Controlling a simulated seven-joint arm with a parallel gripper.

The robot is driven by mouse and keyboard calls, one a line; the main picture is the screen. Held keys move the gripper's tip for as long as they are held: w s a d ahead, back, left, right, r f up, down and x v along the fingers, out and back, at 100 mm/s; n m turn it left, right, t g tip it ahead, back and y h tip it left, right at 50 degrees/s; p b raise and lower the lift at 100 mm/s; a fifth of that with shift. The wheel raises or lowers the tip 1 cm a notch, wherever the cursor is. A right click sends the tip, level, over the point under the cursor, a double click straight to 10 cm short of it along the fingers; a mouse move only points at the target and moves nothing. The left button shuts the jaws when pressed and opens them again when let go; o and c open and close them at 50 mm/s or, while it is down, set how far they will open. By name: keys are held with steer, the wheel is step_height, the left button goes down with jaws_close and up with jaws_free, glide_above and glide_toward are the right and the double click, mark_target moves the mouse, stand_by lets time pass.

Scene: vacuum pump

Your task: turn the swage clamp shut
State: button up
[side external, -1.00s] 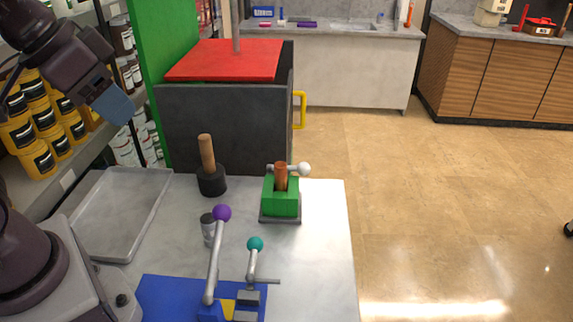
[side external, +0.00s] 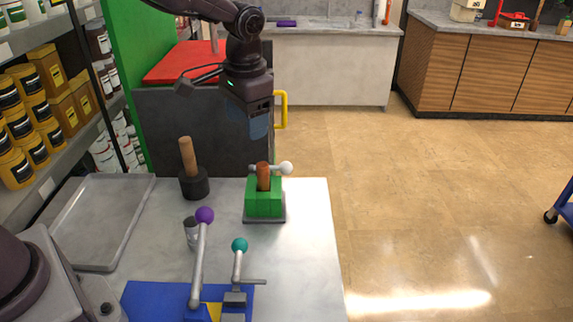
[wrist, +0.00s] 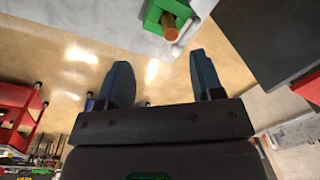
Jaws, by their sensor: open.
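The swage clamp appears to be the green block (side external: 264,196) on a grey base near the right edge of the bench. A copper-coloured tube (side external: 263,177) stands in it. A handle with a white ball (side external: 286,168) points right behind the tube. My gripper (side external: 260,128) hangs above and behind the clamp, apart from it, with blue fingers pointing down. In the wrist view the fingers (wrist: 163,78) are spread with nothing between them. The green block (wrist: 167,14) and the tube (wrist: 169,26) show at the top edge of that view.
A wooden-handled black mallet (side external: 194,185) stands left of the clamp. A blue base (side external: 150,298) with purple-knobbed (side external: 204,215) and teal-knobbed (side external: 239,245) levers is in front. A grey tray (side external: 92,225) lies at left. A dark box with a red top (side external: 180,64) stands behind.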

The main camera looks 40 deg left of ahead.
glide_above(287, 163)
steer(key=s+d, duration=0.3)
steer(key=s, duration=0.1)
step_height(287, 163, down, 7)
steer(key=w+r+y, duration=0.1)
steer(key=w, duration=0.3)
steer(key=shift+m, duration=0.3)
steer(key=a+f, duration=0.1)
steer(key=f, duration=0.3)
steer(key=a+f, duration=0.1)
steer(key=f, duration=0.3)
steer(key=a+f, duration=0.1)
steer(key=f, duration=0.3)
jaws_close()
